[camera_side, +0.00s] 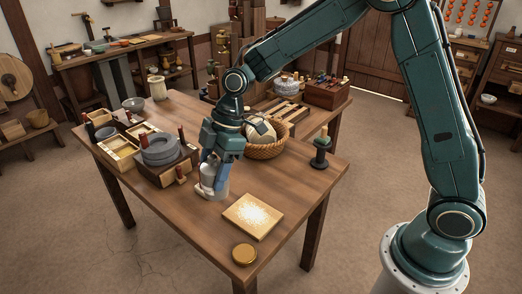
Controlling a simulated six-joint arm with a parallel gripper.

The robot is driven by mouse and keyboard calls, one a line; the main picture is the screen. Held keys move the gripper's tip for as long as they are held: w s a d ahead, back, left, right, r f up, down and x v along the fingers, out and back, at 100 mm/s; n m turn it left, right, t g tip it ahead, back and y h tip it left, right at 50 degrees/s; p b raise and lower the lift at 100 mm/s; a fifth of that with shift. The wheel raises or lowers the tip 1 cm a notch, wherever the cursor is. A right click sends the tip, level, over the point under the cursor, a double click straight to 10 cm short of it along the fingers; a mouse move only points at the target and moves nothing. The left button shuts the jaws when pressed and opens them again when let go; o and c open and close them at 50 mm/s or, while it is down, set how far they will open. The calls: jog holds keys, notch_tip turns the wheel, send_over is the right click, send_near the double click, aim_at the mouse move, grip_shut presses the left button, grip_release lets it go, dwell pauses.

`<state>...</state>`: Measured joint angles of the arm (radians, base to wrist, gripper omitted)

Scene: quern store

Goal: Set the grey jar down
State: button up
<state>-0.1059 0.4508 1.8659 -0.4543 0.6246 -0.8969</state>
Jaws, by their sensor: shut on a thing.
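The grey jar (222,180) is at the middle of the wooden table (285,183), between the fingers of my gripper (213,184). My gripper points down and is shut on the jar. The jar is upright, and its base is at or just above the table top; I cannot tell whether it touches. The fingers and wrist hide much of its upper part.
Left of the jar is a stone quern (160,150) on a wooden base. A wicker basket (268,149) stands behind it. A board with pale grain or flour (252,216) and a round golden lid (244,254) lie nearer the front. A dark stand (320,160) is right.

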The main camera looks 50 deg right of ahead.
notch_tip(320, 180, down, 19)
jog(key=shift+r, duration=0.15)
dwell(0.9)
jog(key=o, duration=1.2)
jog(key=shift+o, duration=0.2)
jog(key=v, duration=1.2)
